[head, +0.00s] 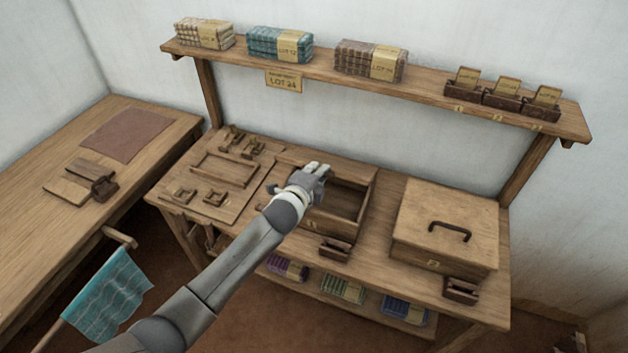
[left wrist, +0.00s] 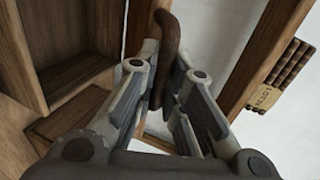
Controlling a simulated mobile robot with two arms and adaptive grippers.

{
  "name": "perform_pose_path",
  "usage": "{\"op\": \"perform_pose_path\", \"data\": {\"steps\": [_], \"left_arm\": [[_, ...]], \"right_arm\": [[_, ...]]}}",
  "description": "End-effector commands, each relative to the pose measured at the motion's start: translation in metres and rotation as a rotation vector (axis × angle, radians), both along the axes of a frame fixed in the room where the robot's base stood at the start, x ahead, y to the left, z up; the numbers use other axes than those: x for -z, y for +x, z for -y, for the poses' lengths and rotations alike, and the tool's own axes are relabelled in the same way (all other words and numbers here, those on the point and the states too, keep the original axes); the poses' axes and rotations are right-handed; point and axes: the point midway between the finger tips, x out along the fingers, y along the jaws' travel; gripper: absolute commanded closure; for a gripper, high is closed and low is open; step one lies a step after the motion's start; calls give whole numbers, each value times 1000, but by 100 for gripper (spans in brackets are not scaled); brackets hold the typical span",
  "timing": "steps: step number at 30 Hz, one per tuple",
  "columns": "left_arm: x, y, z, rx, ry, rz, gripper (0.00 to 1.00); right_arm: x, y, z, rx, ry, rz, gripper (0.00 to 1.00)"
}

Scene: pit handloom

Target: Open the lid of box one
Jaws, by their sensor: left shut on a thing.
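Box one (head: 362,203) stands mid-bench, and its dark interior shows in the head view. My left gripper (head: 322,172) is at the box's back left part, and the hand hides that area. In the left wrist view, the left gripper (left wrist: 160,100) is shut on a dark curved handle (left wrist: 166,45), which stands between its fingers. A wooden box-like interior (left wrist: 65,45) shows at the left of that view. The lid itself is mostly hidden, so its exact angle cannot be told. My right gripper is not in view.
A second box (head: 448,212) with its lid closed and a dark handle stands to the right. A shelf (head: 420,82) with cloth bundles and small card holders runs above the bench. A small wooden block (head: 334,249) sits before box one. A tray frame (head: 224,170) lies left.

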Motion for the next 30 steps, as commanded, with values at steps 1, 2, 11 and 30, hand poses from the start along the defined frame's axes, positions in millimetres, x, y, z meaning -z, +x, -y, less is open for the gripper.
{"op": "perform_pose_path", "data": {"steps": [1, 2, 11, 30], "left_arm": [[-9, 1, 6, 6, -18, 5, 100], [-9, 2, 7, 7, -19, 4, 100], [-12, 4, 9, 8, -23, 3, 100], [-8, 3, 10, 11, -17, -1, 67]], "right_arm": [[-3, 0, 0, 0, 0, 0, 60], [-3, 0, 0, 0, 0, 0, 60], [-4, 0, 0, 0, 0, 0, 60], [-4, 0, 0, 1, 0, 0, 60]]}}
